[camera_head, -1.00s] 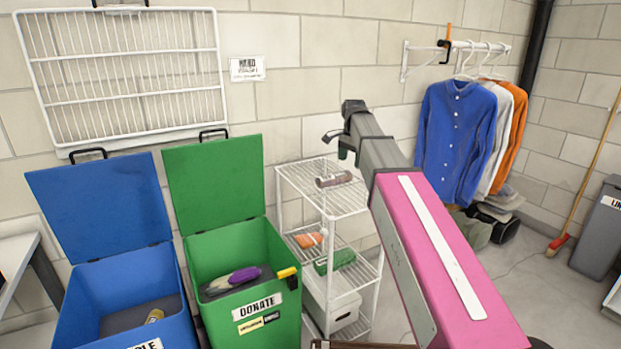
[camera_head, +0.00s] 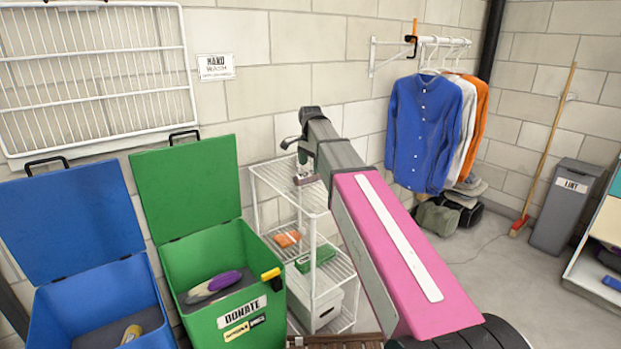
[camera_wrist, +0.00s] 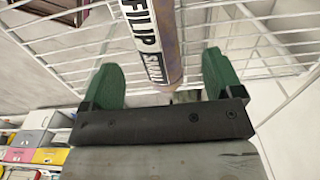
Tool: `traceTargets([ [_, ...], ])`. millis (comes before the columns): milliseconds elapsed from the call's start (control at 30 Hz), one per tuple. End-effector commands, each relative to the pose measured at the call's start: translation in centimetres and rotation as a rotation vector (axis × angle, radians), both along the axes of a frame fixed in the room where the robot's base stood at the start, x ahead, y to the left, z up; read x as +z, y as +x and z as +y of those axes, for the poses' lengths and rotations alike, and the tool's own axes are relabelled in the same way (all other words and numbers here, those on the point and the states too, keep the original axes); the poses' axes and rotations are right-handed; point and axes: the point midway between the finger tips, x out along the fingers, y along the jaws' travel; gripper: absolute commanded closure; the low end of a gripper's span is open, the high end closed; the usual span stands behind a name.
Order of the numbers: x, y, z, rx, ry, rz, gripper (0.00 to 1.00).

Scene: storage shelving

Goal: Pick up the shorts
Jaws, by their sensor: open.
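I cannot pick out any shorts for certain in either view. In the wrist view my gripper (camera_wrist: 160,66) is open, with its two green fingers apart. A rolled cylinder with a printed label (camera_wrist: 150,40) shows between and beyond the fingers; I cannot tell whether they touch it.
A green donate bin (camera_head: 225,325) and a blue bin (camera_head: 60,305) stand open at left. Shirts (camera_head: 422,130) hang on a wall rail, with bags (camera_head: 438,217) below. A broom (camera_head: 545,160) and grey lint bin (camera_head: 565,205) stand right.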

Motion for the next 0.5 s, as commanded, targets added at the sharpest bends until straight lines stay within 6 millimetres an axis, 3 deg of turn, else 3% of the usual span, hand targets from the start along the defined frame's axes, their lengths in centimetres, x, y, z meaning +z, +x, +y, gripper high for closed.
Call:
traceTargets([
  [300, -4.0, 0.0, -0.1, 0.000, -0.001, 0.001, 0.14],
  [500, -4.2, 0.0, 0.0, 0.000, 0.000, 0.000, 0.14],
])
